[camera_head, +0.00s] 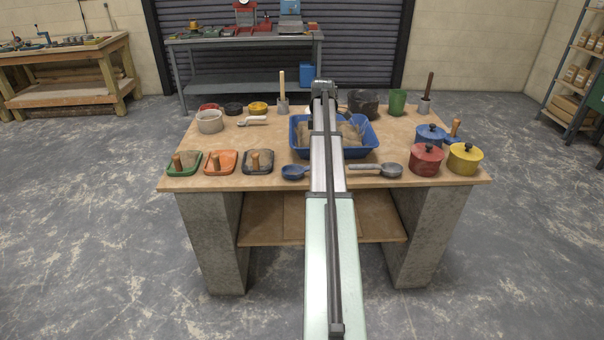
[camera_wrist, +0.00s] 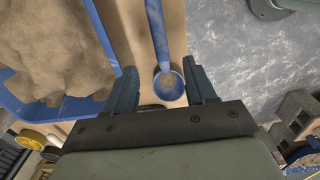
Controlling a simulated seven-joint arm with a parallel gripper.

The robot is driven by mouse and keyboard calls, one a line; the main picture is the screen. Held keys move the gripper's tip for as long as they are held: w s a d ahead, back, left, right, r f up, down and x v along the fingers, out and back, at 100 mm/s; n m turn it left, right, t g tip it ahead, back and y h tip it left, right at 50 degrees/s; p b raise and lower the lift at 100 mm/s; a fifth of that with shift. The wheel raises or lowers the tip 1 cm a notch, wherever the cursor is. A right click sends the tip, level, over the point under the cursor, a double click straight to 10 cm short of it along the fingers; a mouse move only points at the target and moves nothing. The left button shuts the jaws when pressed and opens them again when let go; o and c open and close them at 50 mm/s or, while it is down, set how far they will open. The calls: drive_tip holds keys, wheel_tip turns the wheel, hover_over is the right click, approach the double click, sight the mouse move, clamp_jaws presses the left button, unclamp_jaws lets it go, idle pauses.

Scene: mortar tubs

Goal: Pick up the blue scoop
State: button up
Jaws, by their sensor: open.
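The blue scoop (camera_head: 293,172) lies at the front edge of the table, left of my arm in the head view. Its bowl is to the left, and the handle runs right until my arm hides it. In the wrist view the scoop (camera_wrist: 155,25) has its handle running up the picture and its round bowl between the fingers. My gripper (camera_wrist: 160,82) is open, with one finger on each side of the bowl; both look apart from it. I cannot tell the height gap. In the head view my arm hides the gripper.
A blue tub (camera_head: 368,147) of sand stands just behind the scoop, and its wall (camera_wrist: 32,110) is close to the left finger. A grey scoop (camera_head: 388,170) and lidded red (camera_head: 426,160) and yellow (camera_head: 465,159) pots are at right. Several floats, including a green one (camera_head: 184,165), are at left.

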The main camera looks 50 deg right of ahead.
drive_tip(key=shift+w+a+f, duration=0.1)
drive_tip(key=shift+a+f, duration=0.05)
drive_tip(key=shift+f, duration=4.05)
drive_tip(key=shift+c, duration=0.3)
clamp_jaws()
